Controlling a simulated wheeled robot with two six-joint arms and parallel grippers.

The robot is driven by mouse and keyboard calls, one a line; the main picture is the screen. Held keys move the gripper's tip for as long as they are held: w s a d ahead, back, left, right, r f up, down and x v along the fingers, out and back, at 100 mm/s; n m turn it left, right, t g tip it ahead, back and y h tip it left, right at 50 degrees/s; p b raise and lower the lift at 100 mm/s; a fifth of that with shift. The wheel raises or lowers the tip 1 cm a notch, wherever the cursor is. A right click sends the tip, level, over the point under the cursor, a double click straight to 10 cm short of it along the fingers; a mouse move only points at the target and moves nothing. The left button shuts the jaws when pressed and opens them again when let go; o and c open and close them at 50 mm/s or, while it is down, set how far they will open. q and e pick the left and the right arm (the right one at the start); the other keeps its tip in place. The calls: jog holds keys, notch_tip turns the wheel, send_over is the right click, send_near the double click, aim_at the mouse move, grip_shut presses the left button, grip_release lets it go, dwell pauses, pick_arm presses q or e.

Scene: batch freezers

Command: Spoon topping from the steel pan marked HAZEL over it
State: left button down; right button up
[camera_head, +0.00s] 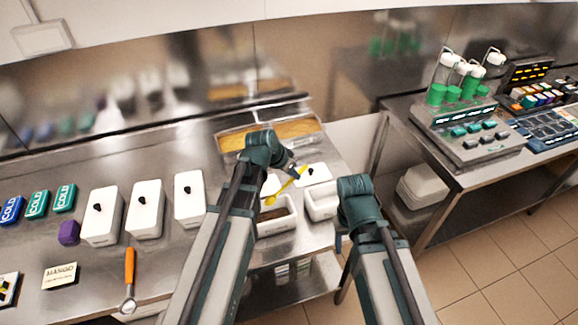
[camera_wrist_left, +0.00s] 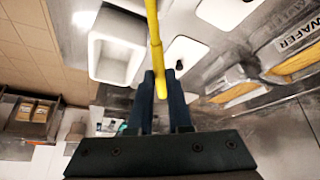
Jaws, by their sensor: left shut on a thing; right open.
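My left gripper (camera_head: 292,172) is shut on a yellow spoon (camera_head: 284,188); its yellow handle (camera_wrist_left: 154,30) also runs between the fingers in the left wrist view. It hovers above the counter, beside an open white tub (camera_head: 262,230) with brown contents. Steel pans (camera_head: 222,142) of tan topping stand behind the gripper. I cannot read a HAZEL mark. My right gripper (camera_head: 342,243) is low at the counter's right edge, open, mostly hidden by its arm.
A second open white tub (camera_head: 321,208) stands right of the first. A white lid (camera_head: 318,176) lies behind it. Lidded white tubs (camera_head: 146,212), an orange-handled scoop (camera_head: 129,275) and a MANGO card (camera_head: 60,275) are at left. A gap separates this counter from the right counter (camera_head: 460,165).

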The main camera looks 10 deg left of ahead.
pick_arm(q)
jog(key=shift+r+p, duration=0.5)
jog(key=shift+r, duration=0.05)
jog(key=shift+r+p, duration=0.65)
jog(key=shift+f, duration=0.1)
